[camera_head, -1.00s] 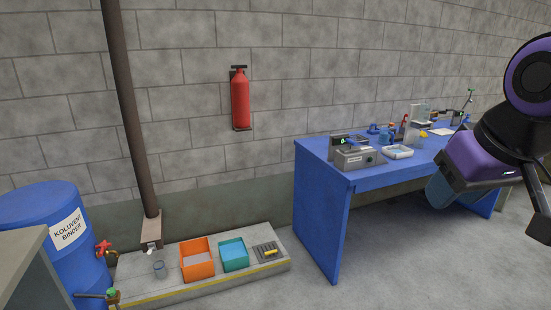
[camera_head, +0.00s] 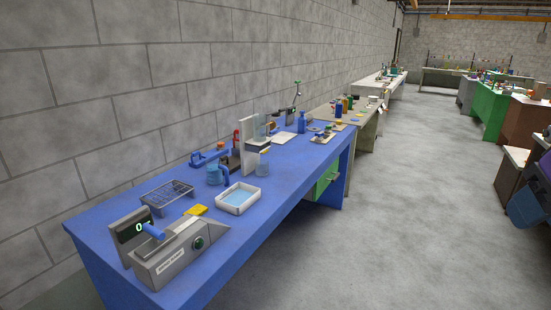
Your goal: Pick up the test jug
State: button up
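I cannot tell for certain which vessel is the test jug. On the blue bench (camera_head: 250,215) a blue-tinted vessel (camera_head: 214,173) stands behind a white tray (camera_head: 238,199) holding pale blue liquid. Another clear vessel (camera_head: 262,127) sits higher, at the stand. My gripper's fingers do not show.
A grey instrument with a green button (camera_head: 180,255) and a wire rack (camera_head: 167,193) fill the near end of the bench. A blue bottle (camera_head: 302,122) stands farther along. The grey floor (camera_head: 400,220) to the right of the bench is clear.

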aim_at(215, 167)
jog(key=i+z, duration=0.45)
jog(key=i, duration=1)
jog(key=i+u, duration=0.6)
jog(key=u, duration=0.2)
jog(key=i+u, duration=0.2)
jog(key=u, duration=0.25)
jog(key=i+u, duration=0.2)
jog(key=u, duration=0.25)
jog(key=i+l+u, duration=0.1)
jog(key=u, duration=0.4)
jog(key=i+l, duration=0.05)
jog(key=i, duration=0.05)
